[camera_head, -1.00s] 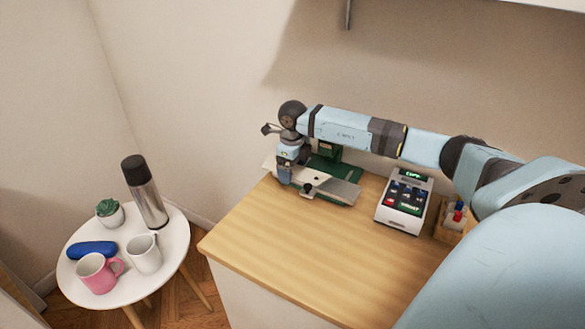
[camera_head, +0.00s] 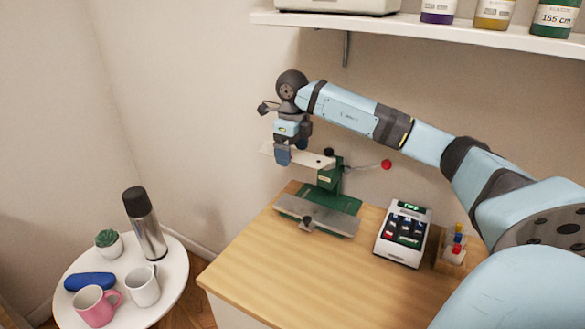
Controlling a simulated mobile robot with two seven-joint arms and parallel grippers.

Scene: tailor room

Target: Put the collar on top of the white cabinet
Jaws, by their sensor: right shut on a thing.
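My right gripper (camera_head: 283,158) is raised above the back left of a wooden top. It is shut on a pale, flat strip, which I take to be the collar (camera_head: 310,159). The strip sticks out to both sides of the fingers, and its right end overlaps the green press behind in the picture. I cannot tell whether they touch. The white cabinet (camera_head: 226,312) shows as a pale front below the wooden top (camera_head: 265,262). My left gripper is not in view.
A green press (camera_head: 328,198) with a grey plate and red-knobbed lever stands below the gripper. A keypad device (camera_head: 404,234) and a small wooden holder (camera_head: 453,250) stand right. A shelf (camera_head: 420,32) hangs above. A round table (camera_head: 175,268) with mugs and a flask (camera_head: 145,225) stands left.

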